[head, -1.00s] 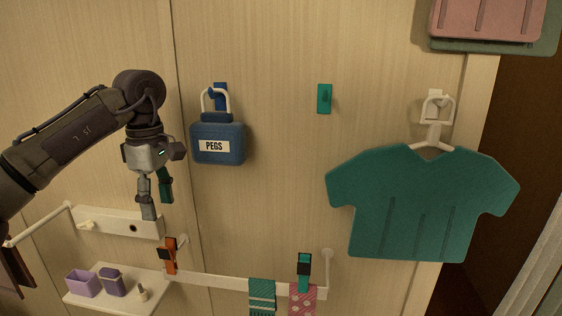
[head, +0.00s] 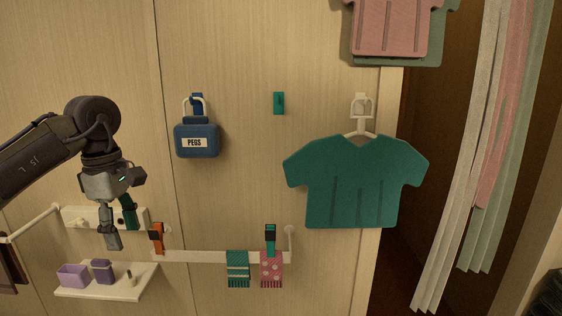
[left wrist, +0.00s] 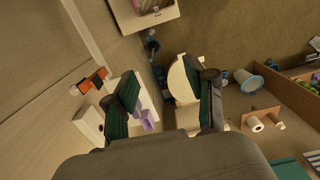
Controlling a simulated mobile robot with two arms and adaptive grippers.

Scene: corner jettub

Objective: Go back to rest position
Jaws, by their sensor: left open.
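My left gripper (head: 121,231) hangs pointing down at the left of the head view, in front of the wall panel and a white wall box. Its two fingers are apart with nothing between them. In the left wrist view its fingers (left wrist: 165,105) also stand apart and empty. My right gripper is not in view.
A blue PEGS bag (head: 196,141) hangs right of my left arm. A teal shirt (head: 355,185) hangs further right. A small shelf (head: 120,284) sits below.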

